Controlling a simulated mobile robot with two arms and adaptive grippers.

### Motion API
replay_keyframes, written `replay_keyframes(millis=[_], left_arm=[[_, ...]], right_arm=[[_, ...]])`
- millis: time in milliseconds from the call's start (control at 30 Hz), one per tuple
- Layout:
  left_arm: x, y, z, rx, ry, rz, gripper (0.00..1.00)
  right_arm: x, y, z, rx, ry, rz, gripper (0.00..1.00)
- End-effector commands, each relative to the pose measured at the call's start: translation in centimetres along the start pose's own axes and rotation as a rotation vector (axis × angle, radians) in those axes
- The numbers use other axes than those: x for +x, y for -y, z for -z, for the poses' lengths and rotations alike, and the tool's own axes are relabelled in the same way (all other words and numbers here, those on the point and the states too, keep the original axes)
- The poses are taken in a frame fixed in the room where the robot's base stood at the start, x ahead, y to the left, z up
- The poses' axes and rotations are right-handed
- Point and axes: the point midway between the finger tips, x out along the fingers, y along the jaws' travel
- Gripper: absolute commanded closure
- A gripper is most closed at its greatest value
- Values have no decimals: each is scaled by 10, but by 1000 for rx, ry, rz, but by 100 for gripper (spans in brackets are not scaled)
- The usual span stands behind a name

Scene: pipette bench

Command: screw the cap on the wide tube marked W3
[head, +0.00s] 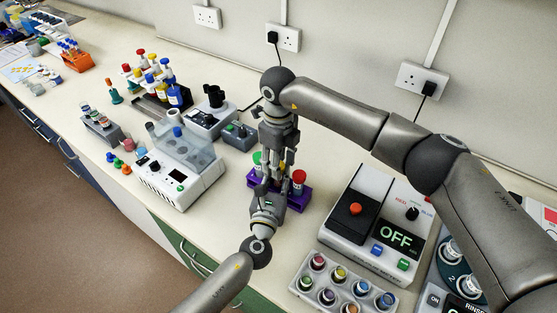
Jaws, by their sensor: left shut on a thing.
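A purple rack (298,203) stands mid-bench and holds upright tubes. A red-capped tube (299,181) stands at its right, and a green cap (257,158) shows at its left behind the grippers. No W3 mark is readable. My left gripper (272,186) reaches up from below at the rack's front and is shut on what looks like a tube, mostly hidden by its fingers. My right gripper (274,172) points down from above, directly over the left one. Its fingertips overlap the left gripper, so its opening and any cap in it are hidden.
A white machine reading OFF (350,238) and a tray of capped vials (301,284) stand right of the rack. A clear-lidded device (165,190), a small grey box (240,136) and a bottle rack (150,106) are at left. Bare bench lies left of the purple rack.

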Motion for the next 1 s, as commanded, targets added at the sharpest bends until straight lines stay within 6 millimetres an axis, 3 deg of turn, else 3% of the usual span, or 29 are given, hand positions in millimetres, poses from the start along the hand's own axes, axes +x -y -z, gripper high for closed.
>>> replay_keyframes(millis=[333,467,800,1000], left_arm=[[0,0,0,0,0,0,100],[0,0,0,0,0,0,100],[0,0,0,0,0,0,100],[0,0,0,0,0,0,100]], right_arm=[[0,0,0,-2,0,0,48],[-10,0,-1,-2,2,1,48],[-78,1,-1,-1,3,2,48],[-109,1,0,-1,1,1,48]])
